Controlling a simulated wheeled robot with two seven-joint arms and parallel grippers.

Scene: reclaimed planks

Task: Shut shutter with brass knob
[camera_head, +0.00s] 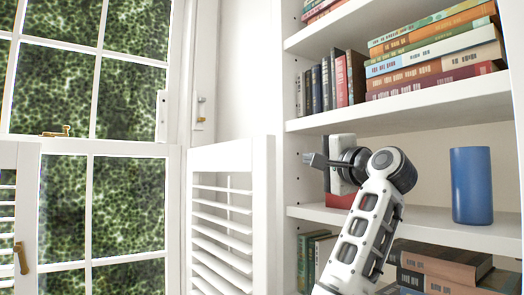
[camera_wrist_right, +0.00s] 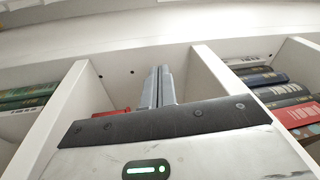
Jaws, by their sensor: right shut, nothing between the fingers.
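A white louvered shutter panel (camera_head: 12,205) stands at the lower left edge of the head view, cut off by the frame, with a brass handle or knob (camera_head: 21,257) on it. A second white louvered shutter (camera_head: 222,220) stands swung out from the window on the right side, beside the bookcase; no knob shows on its visible face. My right gripper (camera_head: 308,160) points left in front of the shelves, beyond the right shutter's upper edge and apart from it in the picture. In the right wrist view its fingers (camera_wrist_right: 158,86) are together and empty. My left gripper is not in view.
The white window (camera_head: 92,149) fills the left, with a brass latch (camera_head: 57,131) on its rail. A white bookcase (camera_head: 410,118) stands at the right with books and a blue cylinder (camera_head: 472,186). My right arm crosses in front of the shelves.

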